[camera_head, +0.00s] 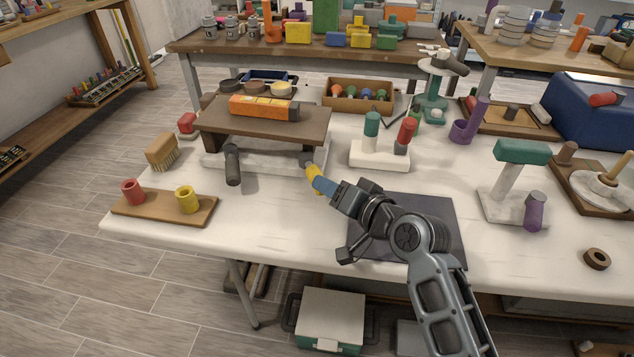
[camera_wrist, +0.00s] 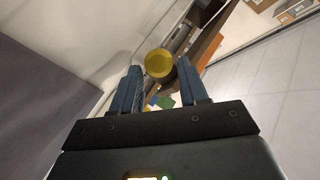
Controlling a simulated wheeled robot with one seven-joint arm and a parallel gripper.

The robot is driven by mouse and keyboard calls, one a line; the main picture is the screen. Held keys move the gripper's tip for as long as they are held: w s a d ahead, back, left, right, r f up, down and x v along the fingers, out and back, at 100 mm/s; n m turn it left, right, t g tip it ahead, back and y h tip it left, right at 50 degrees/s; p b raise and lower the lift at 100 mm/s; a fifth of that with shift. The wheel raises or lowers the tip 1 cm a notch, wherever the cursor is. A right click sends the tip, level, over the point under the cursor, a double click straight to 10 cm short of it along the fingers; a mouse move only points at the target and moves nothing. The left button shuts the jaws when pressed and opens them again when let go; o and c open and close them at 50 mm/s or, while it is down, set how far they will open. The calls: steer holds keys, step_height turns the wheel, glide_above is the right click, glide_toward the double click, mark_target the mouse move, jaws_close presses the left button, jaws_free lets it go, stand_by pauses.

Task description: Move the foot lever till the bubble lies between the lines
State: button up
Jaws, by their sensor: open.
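An orange level (camera_head: 263,107) lies on a brown plank (camera_head: 225,122) raised over a pale base (camera_head: 262,163). Its bubble and lines are too small to make out. A dark grey lever (camera_head: 233,167) sticks out at the plank's front left. A yellow-ended lever (camera_head: 313,173) sticks out from a grey foot at the right end. My gripper (camera_head: 318,184) is at this yellow end, which it partly hides. In the wrist view the round yellow end (camera_wrist: 159,63) shows between the tips of my open blue fingers (camera_wrist: 161,80). I cannot tell whether they touch it.
A board with red and yellow cups (camera_head: 150,208) lies at the table's front left, with a brush (camera_head: 162,152) behind it. A white block with green and red posts (camera_head: 378,155) stands right of the plank. A dark mat (camera_head: 430,210) lies under my arm.

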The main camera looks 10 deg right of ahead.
mark_target(313, 173)
steer(key=shift+x, duration=2.35)
jaws_close()
